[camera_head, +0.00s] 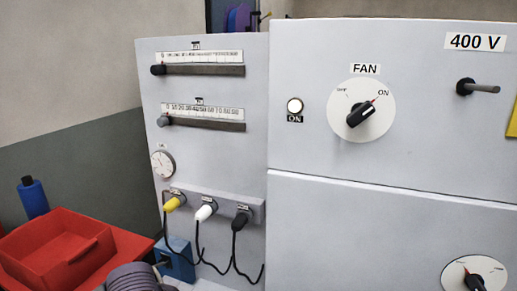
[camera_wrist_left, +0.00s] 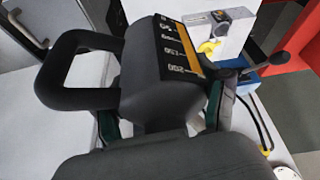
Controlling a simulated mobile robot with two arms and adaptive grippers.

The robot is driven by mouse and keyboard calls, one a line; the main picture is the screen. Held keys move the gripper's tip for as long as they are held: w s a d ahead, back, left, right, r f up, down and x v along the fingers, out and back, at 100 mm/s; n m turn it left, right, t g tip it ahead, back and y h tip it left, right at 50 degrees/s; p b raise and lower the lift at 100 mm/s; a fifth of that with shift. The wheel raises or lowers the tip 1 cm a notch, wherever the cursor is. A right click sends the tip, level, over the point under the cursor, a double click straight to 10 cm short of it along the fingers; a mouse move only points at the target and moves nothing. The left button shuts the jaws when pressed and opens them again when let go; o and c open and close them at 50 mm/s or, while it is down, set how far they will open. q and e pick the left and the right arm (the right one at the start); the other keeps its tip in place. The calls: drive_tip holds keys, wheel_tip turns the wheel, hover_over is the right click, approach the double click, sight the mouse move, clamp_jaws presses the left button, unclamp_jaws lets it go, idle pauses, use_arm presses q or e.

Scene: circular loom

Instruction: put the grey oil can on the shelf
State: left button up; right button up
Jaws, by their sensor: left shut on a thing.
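A dark grey can with a loop handle and a black and orange number scale, which I take for the grey oil can (camera_wrist_left: 150,85), fills the middle of the left wrist view. My left gripper (camera_wrist_left: 160,122) is shut on it, with a finger on either side of its body. The can's lower part is hidden behind the gripper. In the head view a grey ribbed shape shows at the bottom edge; I cannot tell whether it is the can or my arm. No shelf is clearly seen. My right gripper is not in view.
A light grey control cabinet (camera_head: 400,190) stands ahead, with a fan knob (camera_head: 362,110), two slide scales, and yellow, white and black plugs on cables. A blue block (camera_head: 175,262) sits at its foot. A red bin (camera_head: 60,250) and a blue bottle (camera_head: 33,197) are at left.

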use_arm(q)
drive_tip(key=a+r, duration=0.1)
drive_tip(key=r+n, duration=0.1)
drive_tip(key=a+r+n+y, duration=0.1)
drive_tip(key=r, duration=0.1)
drive_tip(key=shift+s+a, duration=0.25)
drive_tip(key=shift+a, duration=0.1)
